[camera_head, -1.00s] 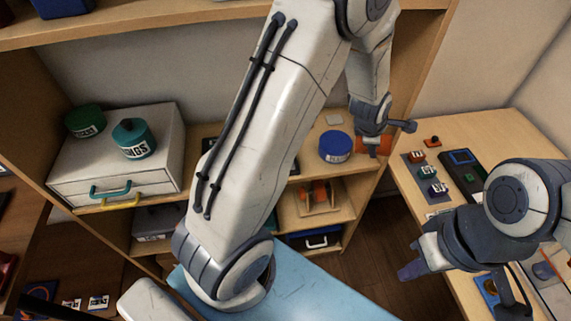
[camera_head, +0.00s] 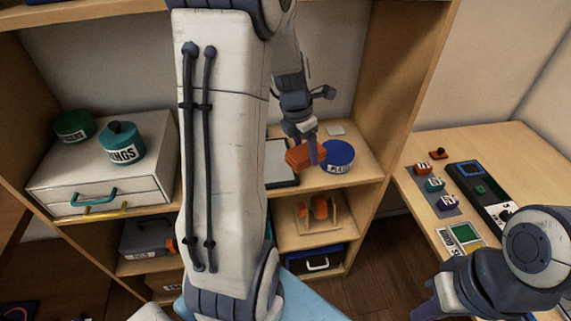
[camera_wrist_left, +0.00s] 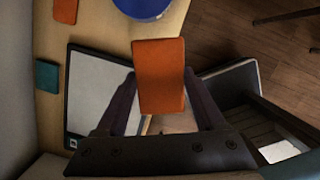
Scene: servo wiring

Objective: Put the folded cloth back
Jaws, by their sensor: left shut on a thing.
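The folded cloth (camera_head: 305,157) is an orange block-like pad. My left gripper (camera_head: 314,153) is shut on it above the middle shelf, just left of the blue round tin (camera_head: 338,157). In the left wrist view the cloth (camera_wrist_left: 160,75) sits between the fingers of my left gripper (camera_wrist_left: 160,100), near a dark-framed grey panel (camera_wrist_left: 100,88). My right gripper (camera_head: 425,308) is at the lower right, partly cut off by the frame edge; its jaws are unclear.
The wrist view shows another orange piece (camera_wrist_left: 66,10) and a teal piece (camera_wrist_left: 47,76) at the shelf's left. A white drawer box (camera_head: 105,165) carries teal and green tins. A wooden holder (camera_head: 318,212) stands one shelf below. The desk (camera_head: 500,150) holds several devices.

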